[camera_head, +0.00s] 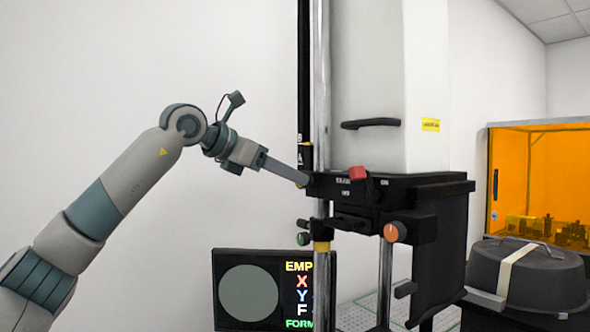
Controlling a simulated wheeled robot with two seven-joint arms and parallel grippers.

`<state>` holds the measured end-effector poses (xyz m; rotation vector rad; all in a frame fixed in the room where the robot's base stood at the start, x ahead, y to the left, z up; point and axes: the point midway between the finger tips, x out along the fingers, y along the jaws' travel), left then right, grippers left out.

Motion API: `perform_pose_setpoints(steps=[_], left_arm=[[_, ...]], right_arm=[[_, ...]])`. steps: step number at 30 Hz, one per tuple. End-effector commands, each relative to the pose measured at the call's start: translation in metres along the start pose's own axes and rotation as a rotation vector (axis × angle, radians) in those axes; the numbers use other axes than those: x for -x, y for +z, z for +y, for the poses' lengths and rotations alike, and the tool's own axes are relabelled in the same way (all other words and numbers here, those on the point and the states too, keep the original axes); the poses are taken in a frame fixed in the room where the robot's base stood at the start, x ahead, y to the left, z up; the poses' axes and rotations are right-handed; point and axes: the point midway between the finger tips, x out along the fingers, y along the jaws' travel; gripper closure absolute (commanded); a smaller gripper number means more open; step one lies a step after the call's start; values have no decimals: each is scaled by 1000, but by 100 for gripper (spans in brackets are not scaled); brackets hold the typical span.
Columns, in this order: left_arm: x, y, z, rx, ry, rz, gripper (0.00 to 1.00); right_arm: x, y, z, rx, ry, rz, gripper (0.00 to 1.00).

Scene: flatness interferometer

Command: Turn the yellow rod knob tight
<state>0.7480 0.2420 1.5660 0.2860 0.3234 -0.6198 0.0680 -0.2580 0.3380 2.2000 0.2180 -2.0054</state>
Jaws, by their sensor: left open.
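A yellow collar (321,246) sits low on the bright vertical rod (321,80), beside a small green-faced knob (303,239). A smaller yellow-orange part (305,148) shows higher up, left of the rod. I cannot tell which of these is the yellow rod knob. My left gripper (302,180) is open, its fingers seen nearly edge-on. Its tips are at the left end of the instrument's black head (410,190), just below the upper yellow part and above the collar. Whether they touch anything is unclear. My right gripper is out of view.
The black head carries a red knob (330,174) and an orange knob (395,232). A monitor (225,318) stands below left. A dark lidded case (525,275) and an orange-windowed enclosure (540,175) stand at the right.

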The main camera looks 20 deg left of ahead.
Motion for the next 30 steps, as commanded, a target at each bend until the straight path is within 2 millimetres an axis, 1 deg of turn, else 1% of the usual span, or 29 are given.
perform_pose_setpoints(steps=[1, 7, 12, 19, 20, 21, 23, 24, 30], left_arm=[[-6, 2, 0, 0, -1, 2, 49], [-25, 1, 0, 0, -1, 1, 49], [-29, 0, 0, -1, 1, 0, 49], [-29, 0, 0, -1, 0, 0, 49], [-29, 0, 0, -1, 0, 0, 56], [-29, 0, 0, -1, 0, 0, 66], [-29, 0, 0, -1, 0, 0, 80], [-29, 0, 0, -1, 0, 0, 90], [-29, 0, 0, 2, -1, 0, 90]], right_arm=[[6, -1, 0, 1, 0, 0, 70], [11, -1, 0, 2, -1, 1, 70], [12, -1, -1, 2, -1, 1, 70], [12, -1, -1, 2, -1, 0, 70], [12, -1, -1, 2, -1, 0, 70], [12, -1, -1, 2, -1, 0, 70], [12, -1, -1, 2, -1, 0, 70], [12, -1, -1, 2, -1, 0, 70], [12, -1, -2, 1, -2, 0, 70]])
